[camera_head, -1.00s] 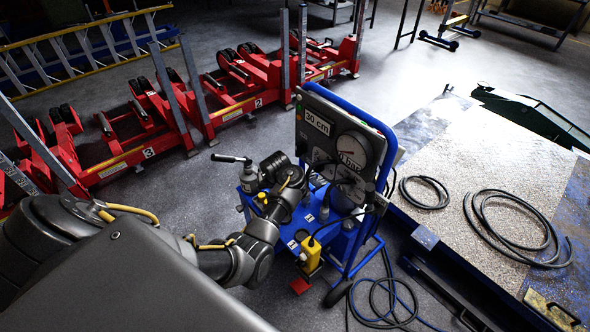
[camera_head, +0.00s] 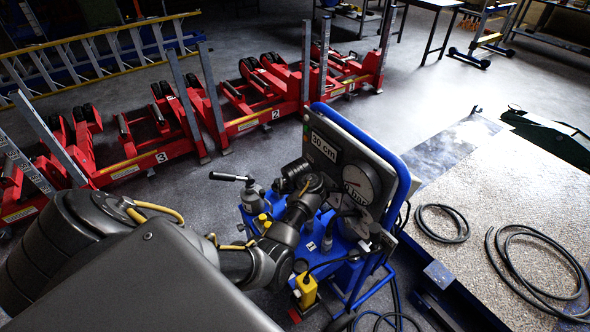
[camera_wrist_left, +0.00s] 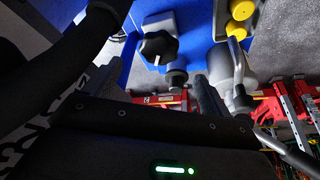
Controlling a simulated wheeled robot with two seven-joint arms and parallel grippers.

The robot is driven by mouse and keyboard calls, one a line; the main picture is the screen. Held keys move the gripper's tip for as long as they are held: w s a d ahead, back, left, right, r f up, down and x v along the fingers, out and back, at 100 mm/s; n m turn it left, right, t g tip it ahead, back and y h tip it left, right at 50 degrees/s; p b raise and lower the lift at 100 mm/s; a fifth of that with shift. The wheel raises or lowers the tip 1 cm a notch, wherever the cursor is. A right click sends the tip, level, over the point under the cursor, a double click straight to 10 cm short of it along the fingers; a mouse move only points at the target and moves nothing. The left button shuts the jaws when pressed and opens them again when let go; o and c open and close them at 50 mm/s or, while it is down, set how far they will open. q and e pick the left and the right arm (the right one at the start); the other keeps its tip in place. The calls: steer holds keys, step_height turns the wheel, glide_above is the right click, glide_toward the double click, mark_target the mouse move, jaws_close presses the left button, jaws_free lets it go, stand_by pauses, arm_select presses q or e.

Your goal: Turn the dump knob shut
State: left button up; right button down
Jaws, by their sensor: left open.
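A black lobed knob (camera_wrist_left: 158,47), which I take to be the dump knob, sits on a grey block on the blue pump unit in the left wrist view. A smaller dark round fitting (camera_wrist_left: 176,78) lies just below it. My left gripper (camera_wrist_left: 150,85) is open, its fingers at either side, with the knob ahead of the gap and apart from them. In the head view my left wrist (camera_head: 305,190) hangs over the blue pump cart (camera_head: 347,255) and hides the fingers and probably the knob. My right gripper is not in view.
The cart carries a panel with a round gauge (camera_head: 360,184), a pump with a lever handle (camera_head: 230,177) and a yellow part (camera_head: 306,290). Red jack stands (camera_head: 140,165) line the back left. Black hoses (camera_head: 443,222) lie on the platform at right.

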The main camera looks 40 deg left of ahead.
arm_select(q)
steer(key=b+x, duration=0.2)
steer(key=x, duration=0.4)
steer(key=shift+f, duration=0.2)
steer(key=shift+w+a+f, duration=0.2)
steer(key=shift+w+f, duration=0.1)
steer(key=shift+f, duration=0.3)
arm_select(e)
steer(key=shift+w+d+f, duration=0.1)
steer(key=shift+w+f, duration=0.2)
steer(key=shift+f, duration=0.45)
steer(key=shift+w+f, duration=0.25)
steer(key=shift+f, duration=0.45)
arm_select(q)
steer(key=c, duration=1)
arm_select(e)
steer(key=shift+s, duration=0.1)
